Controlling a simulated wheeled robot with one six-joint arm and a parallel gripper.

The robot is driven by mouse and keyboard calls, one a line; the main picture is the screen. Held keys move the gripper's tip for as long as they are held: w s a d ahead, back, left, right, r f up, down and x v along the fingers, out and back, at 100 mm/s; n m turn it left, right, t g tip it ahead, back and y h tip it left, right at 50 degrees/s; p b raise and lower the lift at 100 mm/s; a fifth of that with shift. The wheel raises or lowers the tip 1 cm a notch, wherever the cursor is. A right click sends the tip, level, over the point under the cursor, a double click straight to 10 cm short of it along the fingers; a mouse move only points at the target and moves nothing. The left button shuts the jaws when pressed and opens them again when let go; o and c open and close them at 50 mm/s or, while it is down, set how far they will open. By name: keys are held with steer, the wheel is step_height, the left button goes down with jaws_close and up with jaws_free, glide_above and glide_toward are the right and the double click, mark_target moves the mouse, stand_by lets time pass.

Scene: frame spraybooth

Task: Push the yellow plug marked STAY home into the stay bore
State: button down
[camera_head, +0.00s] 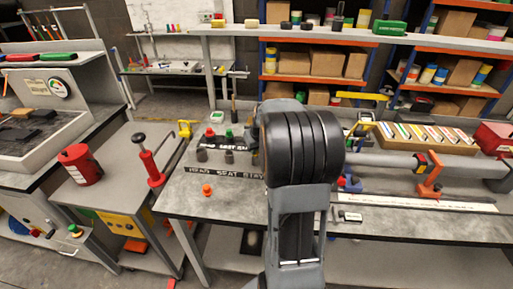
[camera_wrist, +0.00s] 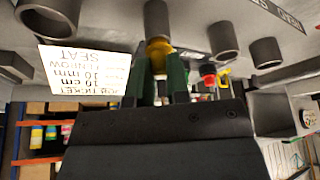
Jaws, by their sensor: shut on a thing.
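The yellow plug (camera_wrist: 159,49) shows in the wrist view between the fingers of my gripper (camera_wrist: 160,66), at the mouth of a grey bore tube (camera_wrist: 156,18). My gripper is shut on the plug. The plug's tip overlaps the tube's end; I cannot tell how deep it sits. No STAY mark is readable on it. In the head view my own arm hides the gripper, the yellow plug and part of the bench. A label strip (camera_head: 222,174) there reads HEAD, SEAT and, partly covered, STAY.
Other grey tubes (camera_wrist: 224,37) stand on both sides. A job ticket (camera_wrist: 85,70) is left of the gripper in the wrist view. A red plug (camera_wrist: 208,75) shows to the right. An orange plug (camera_head: 206,189) lies on the bench, with free room around it.

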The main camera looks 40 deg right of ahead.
steer(key=shift+f, duration=0.35)
steer(key=c, duration=1)
jaws_free()
steer(key=shift+r, duration=0.1)
steer(key=v, duration=1.3)
steer(key=shift+r+b, duration=0.35)
steer(key=shift+b, duration=0.05)
